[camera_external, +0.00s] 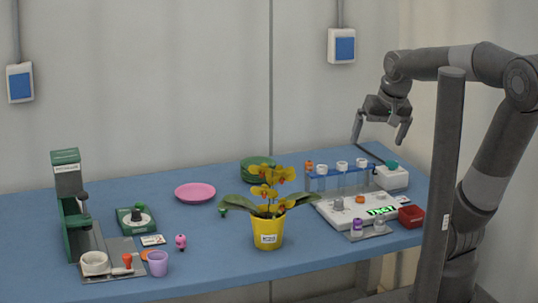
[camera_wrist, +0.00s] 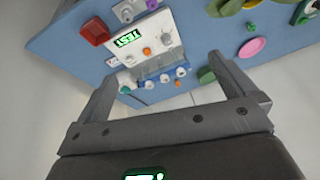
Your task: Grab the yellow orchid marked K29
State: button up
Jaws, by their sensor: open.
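The yellow orchid (camera_external: 270,188) stands upright in a yellow pot (camera_external: 268,235) near the table's front edge, right of centre. The pot has a white label (camera_external: 268,239) whose writing is too small to read surely. My gripper (camera_external: 380,138) is open and empty, high above the back right of the table, with its fingers pointing down. It is up and to the right of the orchid, well apart from it. In the wrist view my gripper's fingers (camera_wrist: 160,68) are spread, and green leaves (camera_wrist: 230,7) at the top edge may be the orchid's; its flowers are not clearly visible there.
Right of the orchid are a blue tube rack (camera_external: 340,180), a white device (camera_external: 362,212) with a green display, and a red box (camera_external: 411,216). Green plates (camera_external: 257,165) stand behind it, a pink plate (camera_external: 195,193) behind left. A green press (camera_external: 70,205) is far left.

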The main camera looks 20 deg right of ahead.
jog(key=w+a+f+m+g, duration=0.2)
jog(key=w+a+f, duration=0.1)
jog(key=w+a, duration=0.5)
jog(key=m+g, duration=0.2)
jog(key=m, duration=0.2)
send_over(268, 215)
jog(key=s+a, duration=0.1)
jog(key=s, duration=0.1)
notch_tip(268, 215, down, 9)
jog(key=shift+h, duration=0.3)
jog(key=f, duration=0.4)
jog(key=shift+w+a+f, duration=0.1)
jog(key=shift+w+f, duration=0.05)
jog(key=shift+w, duration=0.05)
jog(key=shift+d+f, duration=0.2)
jog(key=shift+f, duration=1.3)
jog(key=shift+d+f, duration=0.15)
jog(key=shift+f, duration=1.35)
jog(key=shift+c, duration=0.2)
jog(key=c, duration=1.2)
jog(key=shift+o, duration=0.2)
jog(key=shift+r, duration=0.1)
